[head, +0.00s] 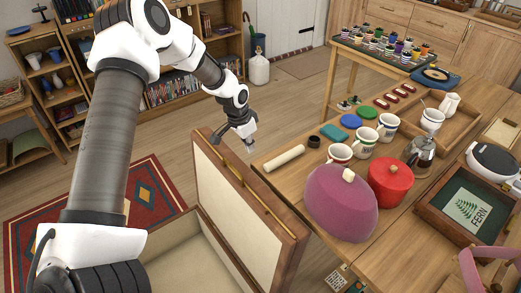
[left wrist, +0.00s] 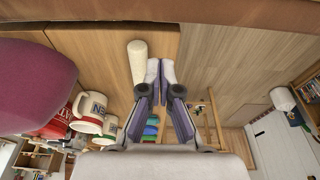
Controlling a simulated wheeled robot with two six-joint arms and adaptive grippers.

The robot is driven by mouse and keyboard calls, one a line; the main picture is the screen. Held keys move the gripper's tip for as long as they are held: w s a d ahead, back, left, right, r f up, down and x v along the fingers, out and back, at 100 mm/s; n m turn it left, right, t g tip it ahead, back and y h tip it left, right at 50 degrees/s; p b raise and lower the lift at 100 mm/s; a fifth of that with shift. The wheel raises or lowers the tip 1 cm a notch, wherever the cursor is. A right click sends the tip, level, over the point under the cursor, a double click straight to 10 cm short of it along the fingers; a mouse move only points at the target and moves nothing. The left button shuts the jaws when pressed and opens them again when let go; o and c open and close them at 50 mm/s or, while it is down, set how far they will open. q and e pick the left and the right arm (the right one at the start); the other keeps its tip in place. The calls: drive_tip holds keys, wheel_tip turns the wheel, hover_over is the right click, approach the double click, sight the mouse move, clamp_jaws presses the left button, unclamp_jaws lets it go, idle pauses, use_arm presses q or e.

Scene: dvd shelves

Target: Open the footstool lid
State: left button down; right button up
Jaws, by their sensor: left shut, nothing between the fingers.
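The footstool lid (head: 232,205) stands raised, roughly upright, in the head view. It has a brown wooden frame and a cream inner panel. Below it the footstool box (head: 180,255) is open, with a cream lining; my left arm covers part of it. My left gripper (head: 249,148) is shut and empty, just beyond the lid's upper edge near its far corner. Whether it touches the lid I cannot tell. In the left wrist view the shut fingertips (left wrist: 160,66) point toward a brown band at the top. My right gripper is not in view.
A wooden table (head: 290,185) stands close right of the lid, with a cream roll (head: 284,158), mugs (head: 340,153), a purple cosy (head: 341,202) and a red pot (head: 390,180). A patterned rug (head: 145,185) lies left. Open floor (head: 290,105) lies beyond the gripper.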

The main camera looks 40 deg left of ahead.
sight(256, 168)
use_arm(q)
drive_tip(key=shift+s+d+f, duration=0.1)
drive_tip(key=shift+s+f, duration=0.1)
drive_tip(key=shift+f, duration=0.4)
drive_tip(key=shift+s+f, duration=0.15)
drive_tip(key=shift+f, duration=0.45)
drive_tip(key=x, duration=0.4)
drive_tip(key=b+x, duration=0.1)
drive_tip(key=x, duration=0.1)
drive_tip(key=shift+w+f, duration=0.15)
drive_tip(key=shift+w, duration=0.3)
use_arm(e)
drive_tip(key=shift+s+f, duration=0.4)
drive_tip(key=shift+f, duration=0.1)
use_arm(q)
drive_tip(key=shift+f, duration=0.1)
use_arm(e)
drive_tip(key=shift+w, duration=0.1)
